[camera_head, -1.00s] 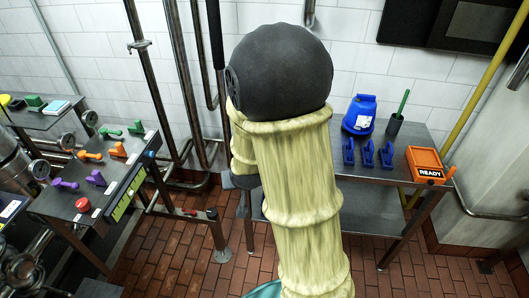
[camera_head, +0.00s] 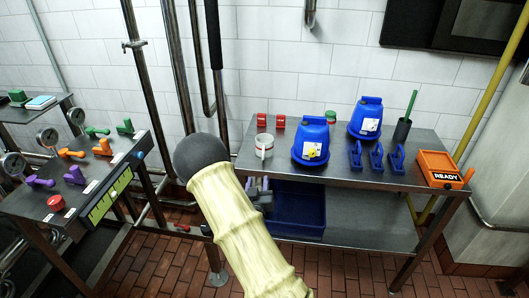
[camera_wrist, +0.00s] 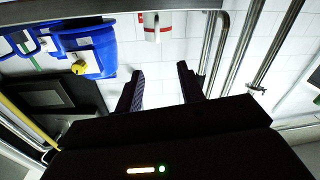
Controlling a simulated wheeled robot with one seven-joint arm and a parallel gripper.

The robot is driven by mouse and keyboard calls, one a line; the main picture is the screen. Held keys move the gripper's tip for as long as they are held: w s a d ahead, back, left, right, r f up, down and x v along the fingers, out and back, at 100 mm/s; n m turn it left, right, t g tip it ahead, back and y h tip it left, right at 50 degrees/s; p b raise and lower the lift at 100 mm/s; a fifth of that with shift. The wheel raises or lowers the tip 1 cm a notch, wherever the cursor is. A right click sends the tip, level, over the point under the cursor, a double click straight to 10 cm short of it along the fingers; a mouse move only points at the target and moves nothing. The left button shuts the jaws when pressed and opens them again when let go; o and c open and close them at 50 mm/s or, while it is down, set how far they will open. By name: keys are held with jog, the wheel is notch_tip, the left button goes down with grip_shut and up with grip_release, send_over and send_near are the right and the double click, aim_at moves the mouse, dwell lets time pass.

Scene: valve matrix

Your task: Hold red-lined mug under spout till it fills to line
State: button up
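The white mug (camera_head: 264,145) stands on the left part of the steel table; in the wrist view the mug (camera_wrist: 157,22) shows a red band. Right of it stands a blue container (camera_head: 311,140) with a yellow spout (camera_head: 312,153); the spout also shows in the wrist view (camera_wrist: 78,67). My gripper (camera_head: 262,186) is in front of the table's left edge, below the mug and apart from it. In the wrist view its two dark fingers (camera_wrist: 159,85) are spread with nothing between them. The mug's inside cannot be made out.
A second blue container (camera_head: 366,117), blue clips (camera_head: 371,157), a green-handled brush holder (camera_head: 402,130) and an orange READY tray (camera_head: 440,172) fill the table's right. Red blocks (camera_head: 271,120) stand behind the mug. A blue bin (camera_head: 297,210) is below. The valve console (camera_head: 105,185) is left.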

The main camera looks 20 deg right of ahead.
aim_at(263, 151)
jog(key=shift+w, duration=0.1)
jog(key=p+x, duration=0.2)
jog(key=x, duration=1)
jog(key=shift+d, duration=0.1)
jog(key=shift+w+d+r+p, duration=0.15)
jog(key=shift+w+d+p, duration=0.2)
jog(key=shift+p, duration=0.15)
jog(key=shift+p+x, duration=0.55)
jog(key=shift+x, duration=1.6)
jog(key=shift+d+r, duration=0.1)
jog(key=shift+s, duration=0.1)
grip_shut()
